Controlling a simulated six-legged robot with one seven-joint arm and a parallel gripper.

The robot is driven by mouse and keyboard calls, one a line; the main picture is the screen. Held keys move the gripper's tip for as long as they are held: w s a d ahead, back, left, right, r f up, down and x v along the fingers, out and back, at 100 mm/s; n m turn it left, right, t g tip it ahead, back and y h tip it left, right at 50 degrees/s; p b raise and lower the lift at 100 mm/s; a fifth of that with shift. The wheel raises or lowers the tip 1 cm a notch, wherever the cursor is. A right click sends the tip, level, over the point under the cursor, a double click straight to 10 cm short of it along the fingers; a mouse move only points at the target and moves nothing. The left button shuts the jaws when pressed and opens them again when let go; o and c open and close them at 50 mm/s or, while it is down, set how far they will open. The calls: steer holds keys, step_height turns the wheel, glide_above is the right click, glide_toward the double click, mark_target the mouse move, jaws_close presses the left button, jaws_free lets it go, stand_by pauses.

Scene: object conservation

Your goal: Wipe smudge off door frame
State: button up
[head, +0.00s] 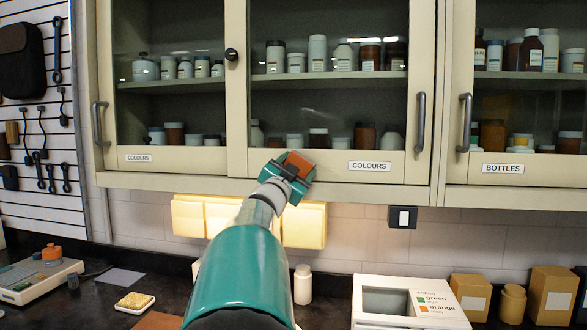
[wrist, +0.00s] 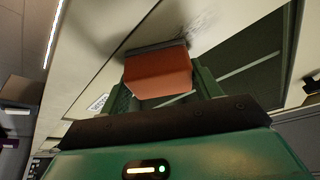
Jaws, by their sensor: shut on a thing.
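My gripper (head: 291,172) is shut on an orange block (head: 297,166) and is raised to the lower frame of the middle cabinet door (head: 330,163). In the wrist view the orange block (wrist: 158,72) sits between the green fingers, with a grey pad (wrist: 157,48) on its far end. The pad is at or very close to the cream door frame (wrist: 110,65); I cannot tell whether it touches. A faint dark smudge (wrist: 203,22) shows on the cream surface just beyond the pad. In the head view my gripper hides that part of the frame.
A round black knob (head: 231,55) and grey handles (head: 421,122) stand out from the doors. On the counter are a white bin (head: 365,318), a white bottle (head: 302,285), a sponge dish (head: 135,302) and a scale (head: 40,278).

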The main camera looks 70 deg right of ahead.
steer(key=w+a, duration=0.1)
steer(key=w, duration=0.6)
steer(key=shift+w, duration=0.4)
steer(key=shift+a, duration=0.15)
steer(key=shift+s+a, duration=0.2)
steer(key=shift+a, duration=0.75)
steer(key=shift+s+a, duration=0.15)
steer(key=shift+a, duration=0.85)
steer(key=shift+s+a, duration=0.2)
steer(key=shift+a, duration=0.75)
steer(key=shift+a, duration=0.15)
steer(key=a, duration=0.2)
steer(key=shift+s+a, duration=0.25)
steer(key=shift+a, duration=0.1)
